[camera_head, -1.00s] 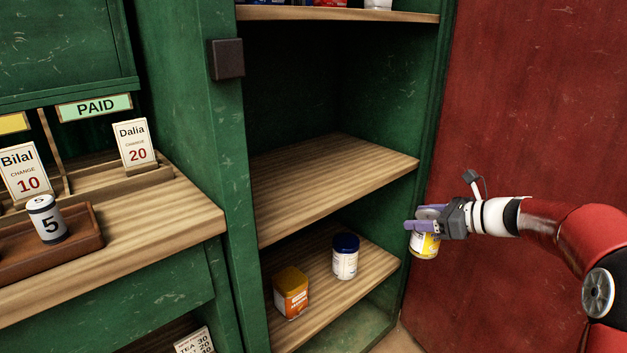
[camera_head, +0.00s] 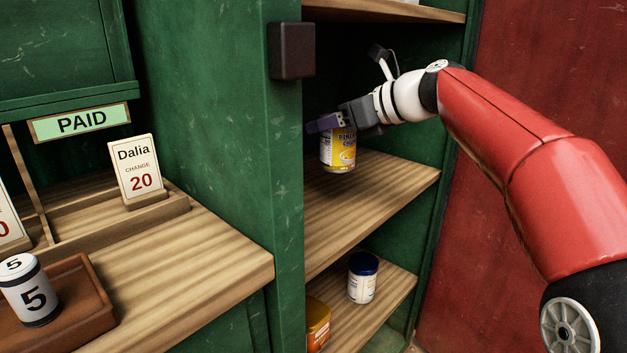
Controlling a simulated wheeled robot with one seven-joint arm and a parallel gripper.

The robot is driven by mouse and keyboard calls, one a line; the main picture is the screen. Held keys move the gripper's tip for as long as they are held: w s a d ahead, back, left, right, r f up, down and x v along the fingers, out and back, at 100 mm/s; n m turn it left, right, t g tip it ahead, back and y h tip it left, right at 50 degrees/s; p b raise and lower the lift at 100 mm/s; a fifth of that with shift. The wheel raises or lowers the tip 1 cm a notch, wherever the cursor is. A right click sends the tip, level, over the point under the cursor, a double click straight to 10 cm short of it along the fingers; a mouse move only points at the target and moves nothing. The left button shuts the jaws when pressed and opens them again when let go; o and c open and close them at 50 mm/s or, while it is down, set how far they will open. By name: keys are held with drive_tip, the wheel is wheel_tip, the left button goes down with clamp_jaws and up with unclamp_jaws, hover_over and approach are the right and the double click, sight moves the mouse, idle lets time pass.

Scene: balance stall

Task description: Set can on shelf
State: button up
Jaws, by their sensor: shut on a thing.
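A yellow and white can (camera_head: 340,152) is held upright in my gripper (camera_head: 325,126). My gripper is shut around the can's upper part, and its fingers hide the top. The can is inside the green cabinet, at the height of the middle shelf (camera_head: 375,195). It seems to be just above the shelf, but I cannot tell whether its base touches the board. The part of the shelf that shows is bare.
A blue-lidded white jar (camera_head: 362,278) and an orange tin (camera_head: 317,325) stand on the lower shelf. The upper shelf (camera_head: 400,10) is above my wrist. A green post (camera_head: 285,200) with a dark block (camera_head: 291,51) borders the opening at left. A counter (camera_head: 220,255) is further left.

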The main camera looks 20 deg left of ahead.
sight(334, 167)
wheel_tip(334, 167, down, 9)
drive_tip(key=b, duration=0.3)
drive_tip(key=shift+d+f, duration=0.1)
drive_tip(key=shift+f, duration=0.05)
drive_tip(key=shift+f, duration=0.1)
drive_tip(key=o, duration=1.2)
drive_tip(key=shift+d, duration=0.25)
drive_tip(key=v, duration=1.2)
drive_tip(key=s+d+f+n+t+h, duration=0.2)
drive_tip(key=s+d+f+n+h, duration=1.1)
drive_tip(key=s+d+f+n, duration=0.7)
drive_tip(key=s+d+f, duration=0.3)
drive_tip(key=s+f, duration=0.1)
drive_tip(key=s, duration=0.1)
drive_tip(key=shift+s+d+n+p, duration=0.2)
drive_tip(key=shift+d+n+p, duration=0.1)
drive_tip(key=shift+p, duration=0.05)
